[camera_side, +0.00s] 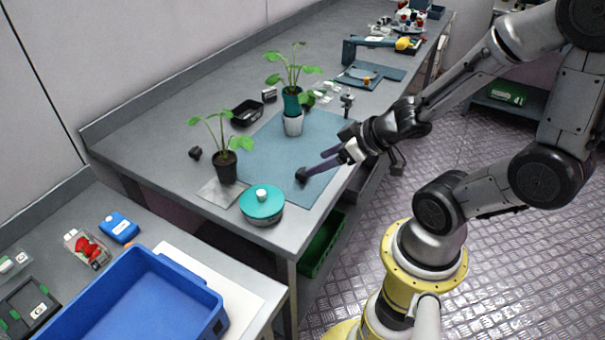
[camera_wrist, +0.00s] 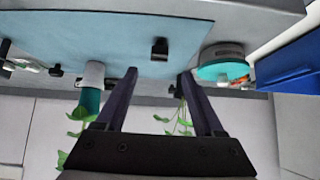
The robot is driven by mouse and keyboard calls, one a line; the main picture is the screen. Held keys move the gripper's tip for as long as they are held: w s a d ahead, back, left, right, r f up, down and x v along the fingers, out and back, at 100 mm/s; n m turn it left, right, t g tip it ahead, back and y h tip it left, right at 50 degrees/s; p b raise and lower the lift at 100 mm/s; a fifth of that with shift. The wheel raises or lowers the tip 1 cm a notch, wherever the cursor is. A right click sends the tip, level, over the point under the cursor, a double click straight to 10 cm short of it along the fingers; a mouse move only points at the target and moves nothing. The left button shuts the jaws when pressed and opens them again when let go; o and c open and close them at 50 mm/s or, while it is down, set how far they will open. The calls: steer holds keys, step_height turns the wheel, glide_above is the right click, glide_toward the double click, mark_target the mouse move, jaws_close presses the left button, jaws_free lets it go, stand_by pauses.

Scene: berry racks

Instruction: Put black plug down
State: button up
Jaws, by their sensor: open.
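A small black plug (camera_side: 301,174) sits on the blue-grey mat (camera_side: 262,148) on the bench. It also shows in the wrist view (camera_wrist: 159,48), on the mat near its edge. My gripper (camera_side: 313,162) has its two dark fingers spread apart, and they point at the mat close to the plug. In the wrist view my gripper (camera_wrist: 159,74) is open with nothing between the fingers, and the plug appears just beyond the fingertips. In the side view the lower finger overlaps the plug's edge, so I cannot tell whether they touch.
A plant in a black pot (camera_side: 226,168) and a round teal-lidded tin (camera_side: 262,204) stand left of my gripper. Another small black piece (camera_side: 195,153) lies farther left. A blue crate (camera_side: 150,300) is at the front left.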

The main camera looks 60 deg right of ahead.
mark_target(304, 171)
steer(key=shift+f, duration=0.35)
steer(key=shift+x, duration=1)
steer(key=shift+w, duration=0.1)
steer(key=shift+x, duration=2.7)
jaws_close()
